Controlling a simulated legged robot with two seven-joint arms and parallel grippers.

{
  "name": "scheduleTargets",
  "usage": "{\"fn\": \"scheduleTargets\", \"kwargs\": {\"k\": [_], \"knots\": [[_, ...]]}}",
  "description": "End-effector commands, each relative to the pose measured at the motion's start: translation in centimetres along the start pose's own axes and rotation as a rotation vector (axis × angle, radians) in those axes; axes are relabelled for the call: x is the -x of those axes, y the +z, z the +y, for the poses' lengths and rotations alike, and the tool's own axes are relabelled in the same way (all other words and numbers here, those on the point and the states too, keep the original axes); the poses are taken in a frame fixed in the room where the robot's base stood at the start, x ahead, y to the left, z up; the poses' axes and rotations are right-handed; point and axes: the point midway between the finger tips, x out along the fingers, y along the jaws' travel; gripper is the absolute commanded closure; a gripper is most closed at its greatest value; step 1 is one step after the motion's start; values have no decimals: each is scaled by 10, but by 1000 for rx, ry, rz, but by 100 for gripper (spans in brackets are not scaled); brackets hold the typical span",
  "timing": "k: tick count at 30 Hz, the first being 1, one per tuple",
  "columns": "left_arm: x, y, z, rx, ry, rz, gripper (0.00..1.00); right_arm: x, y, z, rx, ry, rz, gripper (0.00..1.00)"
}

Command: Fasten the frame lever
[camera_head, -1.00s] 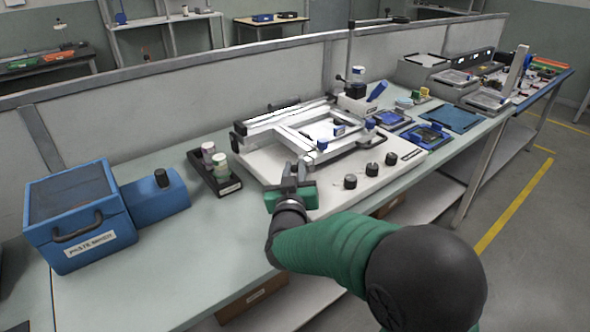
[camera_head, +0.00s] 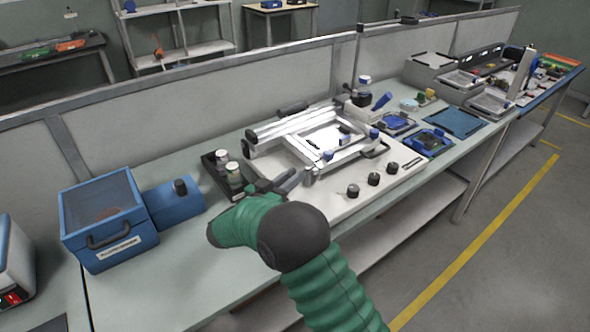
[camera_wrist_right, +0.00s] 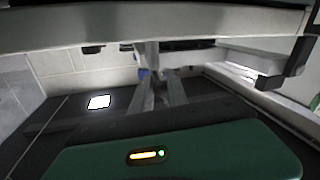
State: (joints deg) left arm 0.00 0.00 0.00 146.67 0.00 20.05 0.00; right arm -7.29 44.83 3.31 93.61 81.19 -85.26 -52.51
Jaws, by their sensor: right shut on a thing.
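The metal frame (camera_head: 290,128) sits on a white base (camera_head: 345,192) on the bench, with blue knobs along its front side. My right gripper (camera_head: 293,182) is at the frame's front left corner, low beside the base. Its fingers are shut on a small part there, which seems to be the frame lever; the fingers and arm mostly hide it. In the right wrist view, the fingers (camera_wrist_right: 158,92) come together under a wide light bar (camera_wrist_right: 150,28), with a small blue part behind them. My left gripper is in neither view.
A black tray with small jars (camera_head: 230,175) stands close left of my right gripper. A blue box (camera_head: 108,215) is further left. Black knobs (camera_head: 373,179) line the base's front. Blue trays (camera_head: 453,122) lie to the right. Bare bench shows at the front left.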

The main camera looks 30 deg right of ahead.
Motion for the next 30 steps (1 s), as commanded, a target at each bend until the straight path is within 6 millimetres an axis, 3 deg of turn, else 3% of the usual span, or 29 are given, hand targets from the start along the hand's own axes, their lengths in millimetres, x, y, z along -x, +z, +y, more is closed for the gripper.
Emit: {"fn": "scheduleTargets", "kwargs": {"k": [6,20,21,24,26,30], "knots": [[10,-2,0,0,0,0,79,0,-1,-4,0,60,-12,100],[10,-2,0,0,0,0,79,-1,-2,-5,-2,75,-13,100],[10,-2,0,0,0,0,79,-1,-2,-5,-2,75,-13,78],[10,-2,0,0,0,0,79,-1,-2,-5,-2,75,-13,65],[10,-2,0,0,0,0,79,-1,-2,-5,-2,75,-13,59],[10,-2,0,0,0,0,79,-1,-2,-4,-2,76,-14,59]]}}
